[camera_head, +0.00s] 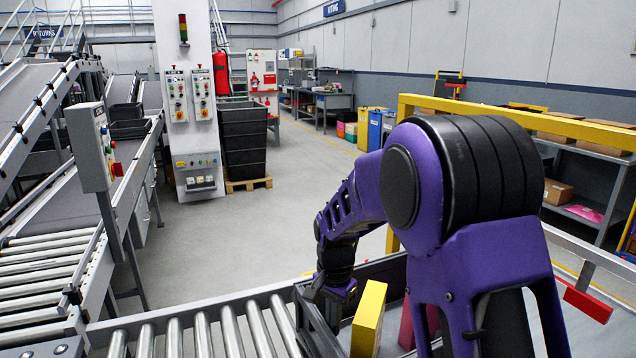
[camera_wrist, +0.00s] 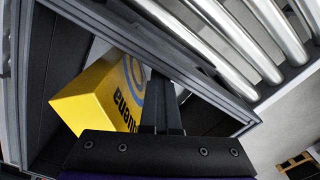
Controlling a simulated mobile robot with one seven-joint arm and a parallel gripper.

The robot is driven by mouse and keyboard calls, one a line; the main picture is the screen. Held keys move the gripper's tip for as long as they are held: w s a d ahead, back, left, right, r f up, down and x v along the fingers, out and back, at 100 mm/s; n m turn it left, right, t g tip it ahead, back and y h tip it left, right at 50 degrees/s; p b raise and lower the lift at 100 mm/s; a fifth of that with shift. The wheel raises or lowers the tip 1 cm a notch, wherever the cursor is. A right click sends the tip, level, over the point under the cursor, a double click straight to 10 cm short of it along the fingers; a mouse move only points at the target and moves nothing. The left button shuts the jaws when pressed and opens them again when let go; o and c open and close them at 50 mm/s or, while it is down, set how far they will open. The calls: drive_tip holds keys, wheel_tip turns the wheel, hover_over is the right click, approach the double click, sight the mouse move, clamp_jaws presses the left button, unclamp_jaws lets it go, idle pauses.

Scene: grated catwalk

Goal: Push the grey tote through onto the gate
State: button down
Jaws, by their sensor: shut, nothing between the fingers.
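The dark grey tote (camera_head: 316,322) is at the bottom centre of the head view, at the right end of the visible rollers, partly hidden by my arm. In the wrist view its rim (camera_wrist: 185,50) runs diagonally beside the rollers. A yellow box (camera_head: 368,320) with dark lettering stands tilted in it; the box also shows in the wrist view (camera_wrist: 97,97). My gripper (camera_wrist: 162,82) is shut and empty, reaching into the tote beside the box, near the wall on the roller side. Contact with that wall cannot be told. I cannot tell which part is the gate.
Metal rollers (camera_head: 202,335) lie left of the tote, with another roller line (camera_head: 45,270) further left. A yellow rail (camera_head: 520,120) and a red plate (camera_head: 588,303) are on the right. A pillar with control boxes (camera_head: 190,100) stands behind; open floor lies between.

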drive_tip(key=shift+s+a+p, duration=0.2)
drive_tip(key=shift+s+a, duration=0.15)
drive_tip(key=shift+a, duration=0.45)
drive_tip(key=shift+s+a+p, duration=0.15)
drive_tip(key=shift+s+a, duration=0.15)
drive_tip(key=shift+a, duration=0.5)
drive_tip(key=shift+r, duration=0.1)
wheel_tip(320, 180, up, 8)
drive_tip(key=p, duration=0.6)
hover_over(318, 327)
drive_tip(key=shift+s, duration=0.2)
drive_tip(key=shift+w, duration=0.1)
